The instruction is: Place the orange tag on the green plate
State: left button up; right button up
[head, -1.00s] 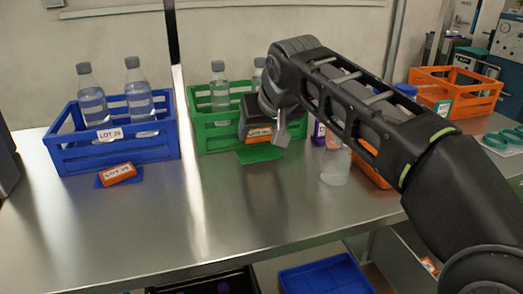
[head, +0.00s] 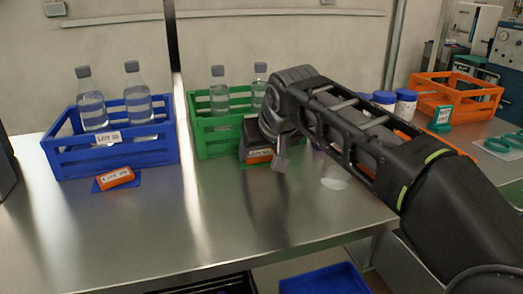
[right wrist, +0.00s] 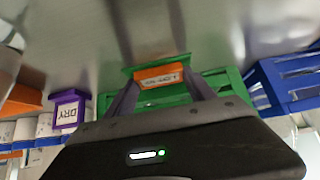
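My right gripper (head: 262,155) comes down in front of the green crate (head: 215,140). Its fingers are closed on the sides of an orange tag (head: 259,157) with a white label. In the right wrist view the orange tag (right wrist: 158,78) sits between the fingertips. The green plate (right wrist: 127,72) lies at the tag, its edges showing around it; I cannot tell if they touch. In the head view the plate is mostly hidden by the gripper and tag. My left gripper is not in view.
Another orange tag (head: 115,177) lies on a blue plate (head: 97,186) before the blue crate (head: 110,152), which holds bottles. A purple DRY box (right wrist: 68,108) stands beside the green crate. An orange crate (head: 455,95) is at right. The front of the steel table (head: 190,225) is clear.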

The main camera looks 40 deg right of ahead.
jog(key=o, duration=0.4)
jog(key=shift+o, duration=0.2)
jog(key=shift+r, duration=0.2)
jog(key=p+v, duration=0.3)
jog(key=v, duration=0.9)
